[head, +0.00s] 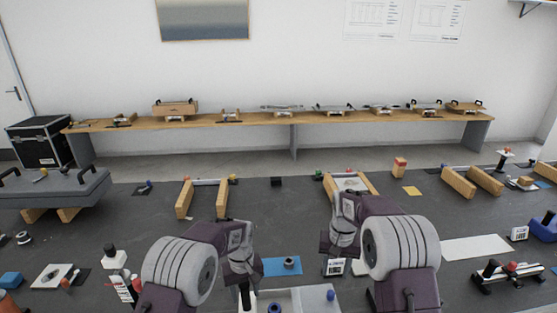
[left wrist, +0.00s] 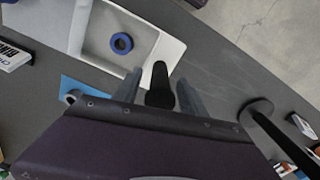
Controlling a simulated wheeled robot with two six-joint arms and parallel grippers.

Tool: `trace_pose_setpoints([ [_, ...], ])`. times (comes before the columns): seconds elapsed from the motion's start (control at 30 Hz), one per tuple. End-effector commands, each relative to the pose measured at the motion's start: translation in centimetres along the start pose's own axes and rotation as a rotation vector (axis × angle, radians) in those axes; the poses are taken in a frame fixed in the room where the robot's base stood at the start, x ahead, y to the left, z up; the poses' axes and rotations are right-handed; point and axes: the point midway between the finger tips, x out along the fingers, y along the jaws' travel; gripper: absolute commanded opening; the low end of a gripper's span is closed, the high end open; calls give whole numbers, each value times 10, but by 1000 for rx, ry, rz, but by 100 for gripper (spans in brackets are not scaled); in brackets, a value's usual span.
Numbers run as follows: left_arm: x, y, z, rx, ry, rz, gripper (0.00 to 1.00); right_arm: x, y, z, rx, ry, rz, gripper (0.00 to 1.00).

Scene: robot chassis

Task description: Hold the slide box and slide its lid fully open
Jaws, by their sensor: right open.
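No box with a sliding lid can be made out for certain. A white shallow tray (head: 300,297) at the bottom middle of the head view also shows in the left wrist view (left wrist: 172,50). A blue ring (left wrist: 121,43) lies in it. My left gripper (left wrist: 160,90) is open, with one finger on each side of a black handle-like part (left wrist: 160,80) near the tray's edge; contact cannot be told. In the head view my left gripper (head: 242,278) is largely hidden by its wrist.
A grey case (head: 55,190) rests on wooden blocks at the left. Paired wooden rails (head: 184,200) stand beyond my arms. A blue mat (head: 283,266) lies behind the tray, and a barcode card (head: 335,267) stands near my right gripper. Small parts are scattered at both sides.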

Motion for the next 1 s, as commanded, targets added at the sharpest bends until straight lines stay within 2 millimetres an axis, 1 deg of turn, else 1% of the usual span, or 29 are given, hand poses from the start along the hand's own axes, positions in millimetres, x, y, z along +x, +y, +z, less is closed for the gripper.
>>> trace_pose_setpoints([
  [0.13, -2, 0, 0, 0, 2, 1, 50, 0, 0, 0, 0, 0, 0, 44],
  [0.23, -12, 1, -1, 0, 3, 2, 50, 0, 0, 0, 0, 0, 0, 44],
  [0.27, -17, 1, -2, 0, 4, 3, 50, 0, 0, 0, 0, 0, 0, 44],
  [0.5, -78, 1, -2, 0, 4, 3, 50, 0, 0, 0, 0, 0, 0, 44],
  [0.6, -99, 1, -2, 0, 2, 2, 50, 0, 0, 0, 0, 0, 0, 44],
  [0.7, -112, 1, -2, 0, 2, 2, 50, 0, 0, 0, 0, 0, 0, 44],
  [0.8, -119, 0, -2, 0, 0, 1, 50, 0, 0, 0, 0, 0, 0, 44],
  [0.93, -120, -2, -3, -6, -1, 0, 50, -1, -1, 0, -2, 1, 0, 44],
  [0.97, -123, -5, -6, -13, 5, 4, 50, -4, -2, 0, -5, 7, -2, 44],
  [1.0, -132, -8, -10, -25, 20, 13, 50, -11, -5, -2, -9, 23, -6, 44],
])
